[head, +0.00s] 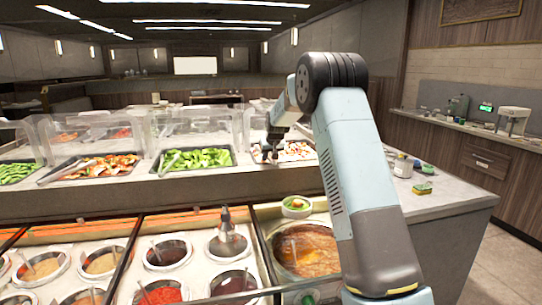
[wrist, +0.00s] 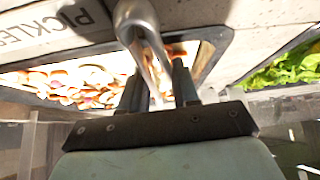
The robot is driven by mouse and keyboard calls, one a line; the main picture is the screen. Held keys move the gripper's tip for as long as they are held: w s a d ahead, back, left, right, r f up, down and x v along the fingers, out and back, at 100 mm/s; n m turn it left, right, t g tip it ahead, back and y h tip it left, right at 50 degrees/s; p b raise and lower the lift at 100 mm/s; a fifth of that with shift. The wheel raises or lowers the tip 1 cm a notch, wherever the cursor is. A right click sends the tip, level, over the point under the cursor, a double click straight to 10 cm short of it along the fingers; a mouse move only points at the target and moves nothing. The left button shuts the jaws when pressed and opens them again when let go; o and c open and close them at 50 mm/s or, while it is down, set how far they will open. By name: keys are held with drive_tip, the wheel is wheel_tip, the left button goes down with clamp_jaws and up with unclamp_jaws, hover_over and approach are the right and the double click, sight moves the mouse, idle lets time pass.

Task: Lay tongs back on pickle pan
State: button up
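The metal tongs (wrist: 140,25) show in the wrist view, with their rounded end over the pan's rim beside the label and their length running down between my fingers. The pickle pan (wrist: 207,52) is dark-rimmed and holds pale, red-edged pieces; it also shows in the head view, its contents (head: 296,151) partly behind my arm. My gripper (wrist: 159,75) has its two dark fingers on either side of the tongs, low over the pan. Whether the fingers press on the tongs is unclear. In the head view my gripper (head: 270,156) is at the pan's left side; the tongs are not clear there.
A pan of green peppers (head: 207,159) lies left of my gripper, with tongs across it. Sauce wells (head: 165,255) and a large soup well (head: 308,250) are in front. Clear guards (head: 185,125) stand behind. A sponge (head: 422,189) and jars lie on the right counter.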

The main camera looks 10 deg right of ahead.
drive_tip(key=o, duration=0.6)
drive_tip(key=shift+r, duration=0.15)
